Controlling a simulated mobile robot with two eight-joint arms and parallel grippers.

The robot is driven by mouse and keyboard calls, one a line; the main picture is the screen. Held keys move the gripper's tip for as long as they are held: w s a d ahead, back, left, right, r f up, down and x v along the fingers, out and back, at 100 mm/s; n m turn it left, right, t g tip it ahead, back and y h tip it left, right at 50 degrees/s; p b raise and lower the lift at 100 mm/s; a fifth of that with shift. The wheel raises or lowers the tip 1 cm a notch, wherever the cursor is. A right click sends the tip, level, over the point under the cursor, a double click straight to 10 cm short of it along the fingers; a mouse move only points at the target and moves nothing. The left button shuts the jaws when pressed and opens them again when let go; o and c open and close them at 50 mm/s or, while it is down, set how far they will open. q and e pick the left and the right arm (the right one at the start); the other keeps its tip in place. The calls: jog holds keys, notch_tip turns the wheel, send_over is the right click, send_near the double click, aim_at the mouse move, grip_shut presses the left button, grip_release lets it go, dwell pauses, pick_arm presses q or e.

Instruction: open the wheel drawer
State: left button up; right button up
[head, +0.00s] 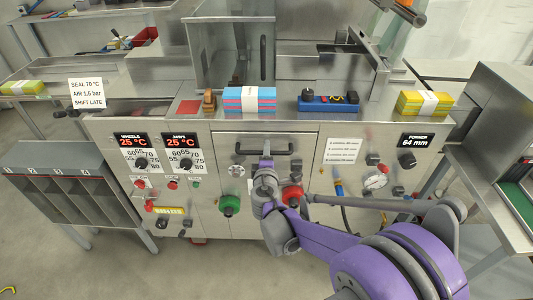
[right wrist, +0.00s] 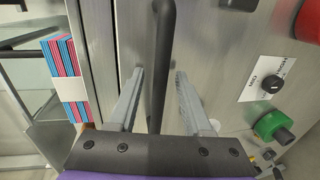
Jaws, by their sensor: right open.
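The drawer front (head: 228,150) is a steel panel in the middle of the machine, and it looks flush with the front. Its black bar handle (head: 283,151) runs across the upper part. My right gripper (head: 266,160) is at the handle, and the arm hides part of the panel below. In the right wrist view, the handle (right wrist: 163,35) runs between the two open fingers of my right gripper (right wrist: 160,75). Clear space shows between the bar and each finger. My left gripper is out of view.
A green knob (head: 229,205) and a red knob (head: 292,194) stick out below the handle. A banded blue and pink cloth stack (head: 237,100) and a blue tray (head: 330,106) lie on the ledge above. A grey bin unit (head: 70,180) stands at left.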

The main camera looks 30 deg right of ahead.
jog(key=shift+c, duration=0.3)
grip_shut()
dwell(1.2)
